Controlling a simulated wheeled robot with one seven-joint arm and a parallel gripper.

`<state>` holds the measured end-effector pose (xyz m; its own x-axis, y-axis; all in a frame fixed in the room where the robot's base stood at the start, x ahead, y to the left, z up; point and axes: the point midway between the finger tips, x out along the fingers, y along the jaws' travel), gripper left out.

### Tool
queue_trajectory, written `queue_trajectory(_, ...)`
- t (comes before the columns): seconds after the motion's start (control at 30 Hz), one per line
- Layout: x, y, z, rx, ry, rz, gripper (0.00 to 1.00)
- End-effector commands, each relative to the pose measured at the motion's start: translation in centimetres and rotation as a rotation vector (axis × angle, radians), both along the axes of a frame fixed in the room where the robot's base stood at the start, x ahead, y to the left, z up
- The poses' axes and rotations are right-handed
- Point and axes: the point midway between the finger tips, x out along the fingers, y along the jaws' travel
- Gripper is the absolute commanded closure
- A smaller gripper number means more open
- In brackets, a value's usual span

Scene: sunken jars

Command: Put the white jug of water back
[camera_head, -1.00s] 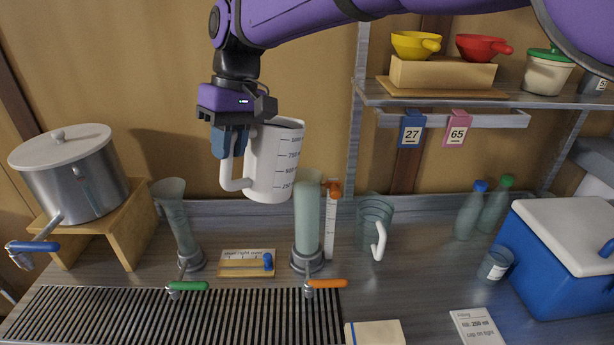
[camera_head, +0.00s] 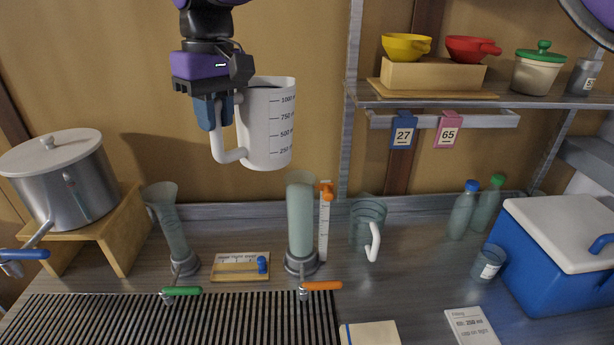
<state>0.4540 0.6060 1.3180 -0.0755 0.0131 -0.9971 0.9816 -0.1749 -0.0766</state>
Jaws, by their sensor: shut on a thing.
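The white jug (camera_head: 266,125) with black volume marks hangs upright in the air in front of the back wall, above the counter. My gripper (camera_head: 222,110) is shut on the jug's handle, on the jug's left side. The jug's opening shows only as a thin dark strip, so I cannot see the water level. The jug is apart from everything below it.
A steel pot (camera_head: 62,178) stands on a wooden stand at left. Two tall cylinders (camera_head: 302,225) with valves, a clear jug (camera_head: 367,225) and a blue cooler (camera_head: 562,255) stand on the counter. A shelf (camera_head: 460,98) holds yellow and red cups. A slatted drain (camera_head: 170,325) lies in front.

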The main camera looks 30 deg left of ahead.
Motion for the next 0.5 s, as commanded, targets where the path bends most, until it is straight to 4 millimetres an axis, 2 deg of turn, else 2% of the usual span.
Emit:
queue_trajectory(0.3, 0.0, 0.0, 2.0, -0.010, -0.076, 0.002, 1.00)
queue_trajectory(0.5, 0.0, 0.0, 2.0, -0.012, -0.080, 0.000, 1.00)
